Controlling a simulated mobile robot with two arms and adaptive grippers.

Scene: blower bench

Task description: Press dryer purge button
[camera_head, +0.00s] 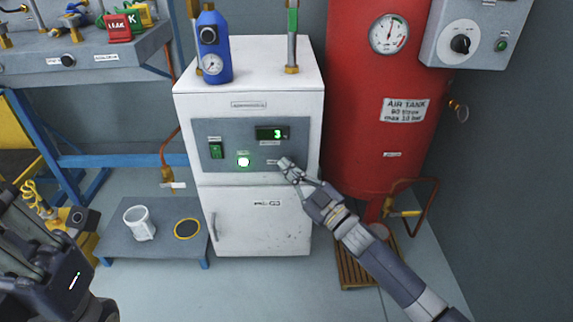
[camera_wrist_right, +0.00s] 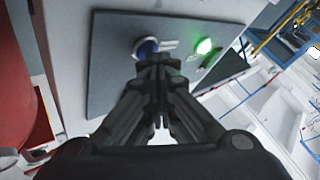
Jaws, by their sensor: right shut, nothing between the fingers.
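The white dryer (camera_head: 263,225) has a grey front panel (camera_head: 225,133) with a green display reading 3. A blue round button (camera_wrist_right: 147,44), seen in the right wrist view, sits on this panel and looks like the purge button. My right gripper (camera_head: 285,163) is shut and empty, its tips at the lower right of the panel. In the right wrist view, the fingertips (camera_wrist_right: 157,58) overlap the button's lower edge; whether they touch it I cannot tell. In the head view the gripper hides the button. Part of my left arm shows at lower left; its finger state is unclear.
A lit green lamp (camera_head: 243,161) and a green switch (camera_head: 215,150) are left of my right gripper. The red air tank (camera_head: 361,125) stands close on the right. A low grey bench (camera_head: 165,238) with a white mug (camera_head: 140,223) stands at left.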

